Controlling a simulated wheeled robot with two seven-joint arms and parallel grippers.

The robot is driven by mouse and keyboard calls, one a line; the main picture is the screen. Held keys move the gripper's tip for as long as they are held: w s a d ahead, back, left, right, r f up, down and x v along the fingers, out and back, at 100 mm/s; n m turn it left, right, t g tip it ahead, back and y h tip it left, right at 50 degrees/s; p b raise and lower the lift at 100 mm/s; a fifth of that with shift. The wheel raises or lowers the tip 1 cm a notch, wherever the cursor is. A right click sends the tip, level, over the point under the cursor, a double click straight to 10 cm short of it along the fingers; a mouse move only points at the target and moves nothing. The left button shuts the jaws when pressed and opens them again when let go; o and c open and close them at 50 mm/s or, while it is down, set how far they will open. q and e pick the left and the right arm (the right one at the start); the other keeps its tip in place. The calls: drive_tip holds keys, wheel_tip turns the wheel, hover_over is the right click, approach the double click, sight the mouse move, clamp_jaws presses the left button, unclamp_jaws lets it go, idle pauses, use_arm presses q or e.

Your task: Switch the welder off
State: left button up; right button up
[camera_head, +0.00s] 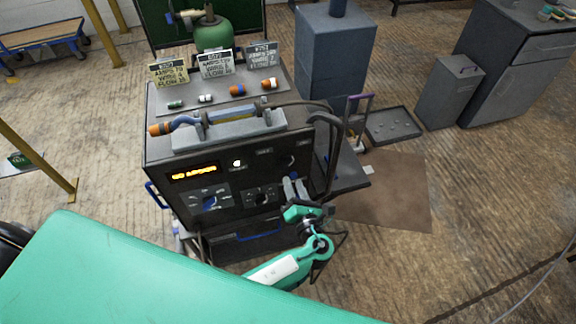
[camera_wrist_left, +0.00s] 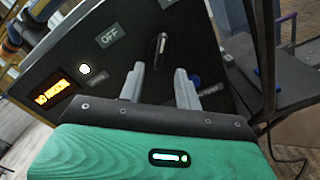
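The welder (camera_head: 165,207) is a dark box with a sloped control front in the middle of the head view. Its black rotary switch (camera_head: 292,161) sits at the upper right of that front. In the left wrist view the switch (camera_wrist_left: 160,47) has a pale pointer mark standing near upright, and an OFF label (camera_wrist_left: 110,35) lies to its left. My left gripper (camera_head: 294,183) is in front of the panel, just below the switch. In the wrist view its two fingers (camera_wrist_left: 160,74) are apart and empty, with the switch beyond the gap. My right gripper is not in view.
An orange lit display (camera_head: 194,172) and a lit white button (camera_head: 237,163) are on the panel. Small cards (camera_head: 215,64) and coloured cylinders stand on top. Thick black cables (camera_head: 335,150) hang at the right side, close to my gripper.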

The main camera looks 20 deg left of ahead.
sight(287, 167)
use_arm(q)
drive_tip(key=p+x, duration=0.1)
drive_tip(key=x, duration=0.5)
drive_tip(key=shift+w+a, duration=0.2)
drive_tip(key=shift+w, duration=0.1)
clamp_jaws()
